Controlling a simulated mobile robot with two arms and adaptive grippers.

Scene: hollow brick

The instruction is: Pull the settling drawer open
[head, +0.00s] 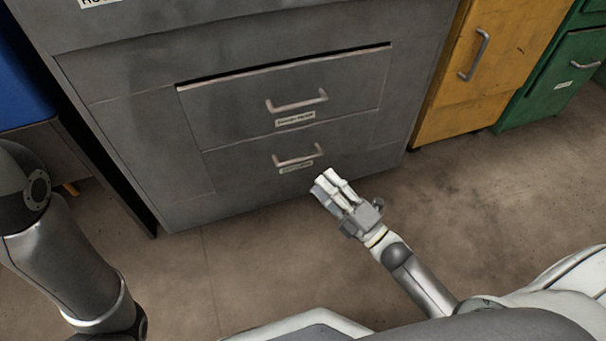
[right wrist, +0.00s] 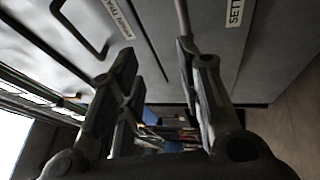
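The settling drawer (head: 240,165) is the lower drawer of a grey cabinet and looks closed. It has a metal bar handle (head: 298,158) with a small label below it. In the right wrist view a label beginning "SETT" (right wrist: 235,12) sits beside a handle bar (right wrist: 183,18). My right gripper (head: 325,181) is just in front of and below the lower handle. In the right wrist view its fingers (right wrist: 155,58) are apart, and the bar meets the right-hand finger; whether it lies between the fingers is unclear. My left arm shows at left, but its gripper is out of view.
The upper drawer (head: 230,105) has a dark gap along its top edge and its own handle (head: 297,103). A yellow cabinet (head: 485,80) and a green cabinet (head: 560,85) stand to the right. The brown floor (head: 490,190) in front is clear.

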